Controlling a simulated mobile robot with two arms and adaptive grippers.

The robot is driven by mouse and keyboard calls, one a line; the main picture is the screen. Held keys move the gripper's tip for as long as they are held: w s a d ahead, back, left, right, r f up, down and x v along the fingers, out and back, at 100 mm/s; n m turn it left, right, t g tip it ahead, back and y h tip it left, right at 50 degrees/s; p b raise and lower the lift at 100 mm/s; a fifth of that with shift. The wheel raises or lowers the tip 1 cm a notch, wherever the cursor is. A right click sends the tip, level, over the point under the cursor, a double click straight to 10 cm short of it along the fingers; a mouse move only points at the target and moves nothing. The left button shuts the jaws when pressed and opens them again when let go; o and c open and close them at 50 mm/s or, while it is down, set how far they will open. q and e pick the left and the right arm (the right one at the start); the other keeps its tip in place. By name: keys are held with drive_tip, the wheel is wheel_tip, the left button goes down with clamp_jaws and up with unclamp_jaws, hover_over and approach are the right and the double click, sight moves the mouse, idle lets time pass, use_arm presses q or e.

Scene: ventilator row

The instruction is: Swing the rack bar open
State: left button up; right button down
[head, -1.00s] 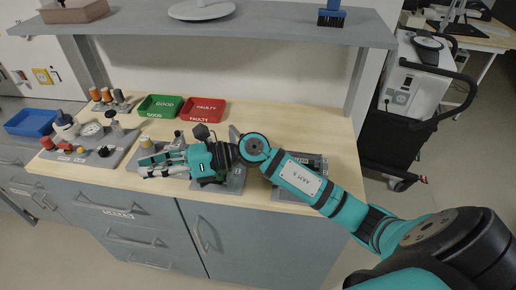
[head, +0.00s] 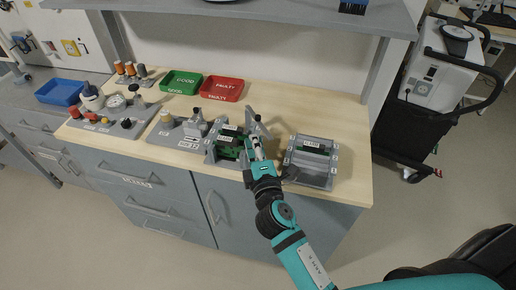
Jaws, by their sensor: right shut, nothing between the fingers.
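A grey rack (head: 313,158) with grey bars across a green board sits on the bench at the right. A grey fixture (head: 213,152) holding a green board (head: 229,143) stands left of it. A grey upright piece (head: 255,123) rises at that fixture's right side. I cannot tell for certain which part is the rack bar. My right gripper (head: 257,146) is shut and empty, at the right side of the fixture with the green board, pointing away from me. Whether its fingertips touch the fixture cannot be told. My left gripper is not in view.
Green (head: 182,82) and red (head: 222,89) trays sit at the back of the bench (head: 290,113). A small grey test stand (head: 194,125) and a gauge panel (head: 114,116) are to the left. A shelf (head: 250,13) overhangs the back. The bench behind the right rack is clear.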

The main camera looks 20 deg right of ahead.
sight(258, 119)
drive_tip(key=shift+w+d+p, duration=0.15)
drive_tip(key=shift+w, duration=0.9)
drive_tip(key=shift+w+d+p, duration=0.1)
drive_tip(key=shift+w+p, duration=0.05)
drive_tip(key=shift+w, duration=0.9)
